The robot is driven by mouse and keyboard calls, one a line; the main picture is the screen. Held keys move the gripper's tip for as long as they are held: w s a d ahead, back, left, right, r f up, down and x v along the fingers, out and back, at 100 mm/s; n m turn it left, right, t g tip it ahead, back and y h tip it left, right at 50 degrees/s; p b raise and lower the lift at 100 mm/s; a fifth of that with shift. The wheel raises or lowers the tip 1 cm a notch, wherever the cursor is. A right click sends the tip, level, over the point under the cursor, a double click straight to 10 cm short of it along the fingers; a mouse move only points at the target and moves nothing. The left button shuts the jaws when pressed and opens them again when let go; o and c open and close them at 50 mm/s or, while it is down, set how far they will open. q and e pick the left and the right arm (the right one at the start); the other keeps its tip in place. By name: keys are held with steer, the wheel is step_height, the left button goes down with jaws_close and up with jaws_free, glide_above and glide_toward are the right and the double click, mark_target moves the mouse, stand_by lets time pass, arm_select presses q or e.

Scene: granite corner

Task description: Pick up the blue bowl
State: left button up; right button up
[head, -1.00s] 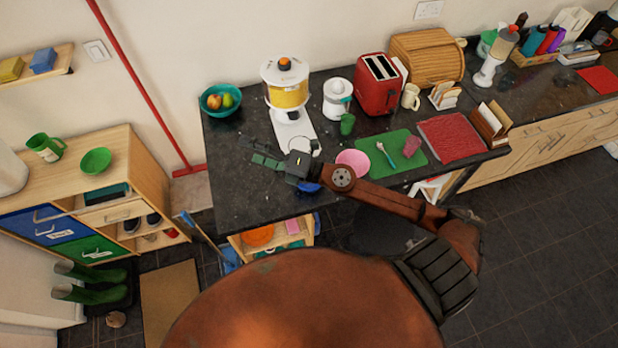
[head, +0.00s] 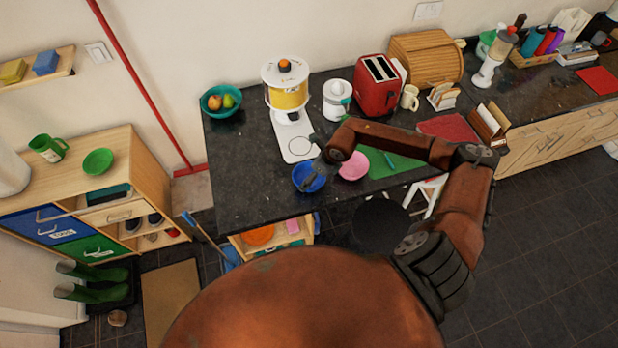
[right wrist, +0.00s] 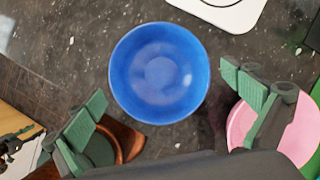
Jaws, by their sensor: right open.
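The blue bowl (head: 310,176) stands upright and empty on the dark granite counter near its front edge. It also shows in the right wrist view (right wrist: 158,73), ahead of and between the fingers. My right gripper (right wrist: 168,108) is open, with a green-padded finger on each side of the bowl's near part and nothing held. My left gripper does not show.
A pink bowl (head: 353,166) stands close to the right of the blue bowl, partly under my right finger in the wrist view. A yellow-and-white appliance (head: 287,95) stands behind. A green mat (head: 396,166) lies to the right. The counter (head: 242,165) is clear to the left.

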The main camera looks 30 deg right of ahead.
steer(key=shift+p+x, duration=0.35)
steer(key=shift+x, duration=1.4)
steer(key=c, duration=1)
steer(key=shift+r, duration=0.1)
steer(key=shift+c, duration=0.2)
